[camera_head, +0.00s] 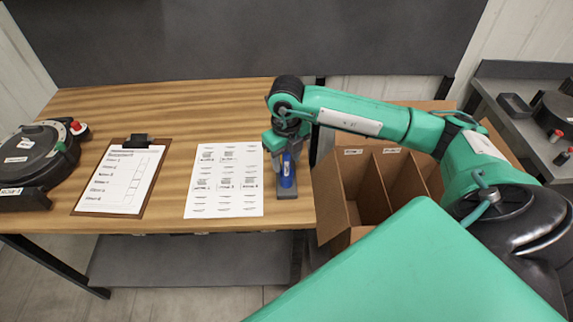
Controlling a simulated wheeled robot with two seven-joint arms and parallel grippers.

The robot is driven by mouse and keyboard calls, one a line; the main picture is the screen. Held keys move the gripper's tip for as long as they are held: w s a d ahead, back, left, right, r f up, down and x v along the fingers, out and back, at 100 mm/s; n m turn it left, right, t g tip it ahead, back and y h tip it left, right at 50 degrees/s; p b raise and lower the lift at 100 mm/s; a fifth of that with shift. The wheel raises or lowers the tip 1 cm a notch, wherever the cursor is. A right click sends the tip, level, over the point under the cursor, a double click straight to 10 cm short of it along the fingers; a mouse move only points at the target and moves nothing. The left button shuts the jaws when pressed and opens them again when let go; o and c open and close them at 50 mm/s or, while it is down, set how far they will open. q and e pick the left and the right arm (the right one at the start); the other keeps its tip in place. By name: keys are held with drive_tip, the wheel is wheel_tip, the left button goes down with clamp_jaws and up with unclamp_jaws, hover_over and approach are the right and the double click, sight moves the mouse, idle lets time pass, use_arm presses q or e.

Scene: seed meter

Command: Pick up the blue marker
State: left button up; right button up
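The blue marker (287,173) stands upright at the right end of the wooden table, at a dark grey holder (286,194). My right gripper (287,157) points down over the marker, and its fingers are around or right beside the marker's upper part. The view is too small to tell whether the fingers press on it. The gripper hides the marker's top. My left gripper is not in view.
A paper sheet (224,199) lies left of the marker, with a clipboard (117,183) farther left. A round black device (35,158) sits at the far left. A divided cardboard box (335,205) stands right of the table. A dark panel (240,40) rises behind.

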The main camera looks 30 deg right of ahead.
clamp_jaws()
drive_tip(key=shift+r, duration=0.15)
